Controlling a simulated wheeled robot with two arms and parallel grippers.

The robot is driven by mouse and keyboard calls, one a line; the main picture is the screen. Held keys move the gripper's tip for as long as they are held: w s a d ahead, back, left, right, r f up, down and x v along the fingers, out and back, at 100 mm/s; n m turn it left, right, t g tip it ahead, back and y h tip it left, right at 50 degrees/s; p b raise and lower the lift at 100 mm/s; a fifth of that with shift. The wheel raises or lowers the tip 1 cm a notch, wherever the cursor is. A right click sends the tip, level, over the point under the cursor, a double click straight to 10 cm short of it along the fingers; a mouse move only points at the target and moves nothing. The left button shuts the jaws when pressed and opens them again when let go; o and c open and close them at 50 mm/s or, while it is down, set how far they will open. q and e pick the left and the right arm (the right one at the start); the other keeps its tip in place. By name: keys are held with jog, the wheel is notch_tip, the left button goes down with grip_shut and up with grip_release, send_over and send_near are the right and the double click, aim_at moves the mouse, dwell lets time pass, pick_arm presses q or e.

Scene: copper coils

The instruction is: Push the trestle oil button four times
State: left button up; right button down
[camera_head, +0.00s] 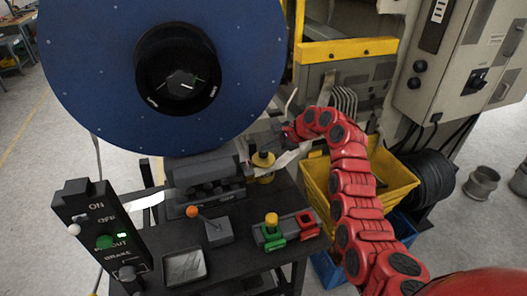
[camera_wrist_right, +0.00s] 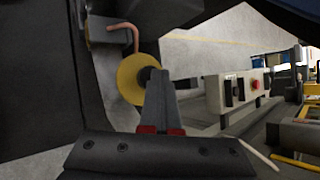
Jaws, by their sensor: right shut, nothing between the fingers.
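My right arm reaches in from the right in the head view. Its gripper (camera_head: 266,138) is at the lower right edge of the big blue reel, above a yellow round part (camera_head: 264,175) with a dark top on the trestle table. In the right wrist view, the gripper (camera_wrist_right: 152,78) is shut and empty. Its fingertips overlap the dark centre of a yellow disc (camera_wrist_right: 130,72), probably the same part and the oil button. I cannot tell whether they touch it. My left gripper is not in view.
The blue reel (camera_head: 90,70) fills the upper left. A black control box (camera_head: 98,235), an orange-knobbed lever (camera_head: 215,228) and green and red blocks (camera_head: 285,230) are on or beside the table. A yellow bin (camera_head: 396,185) stands at right.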

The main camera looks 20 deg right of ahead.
aim_at(267, 154)
jog(key=shift+f, duration=0.3)
jog(key=shift+r, duration=0.1)
dwell(0.3)
jog(key=shift+r+p, duration=1)
jog(key=shift+r, duration=0.25)
jog(key=shift+w, duration=0.1)
notch_tip(267, 154, up, 5)
jog(key=p, duration=0.4)
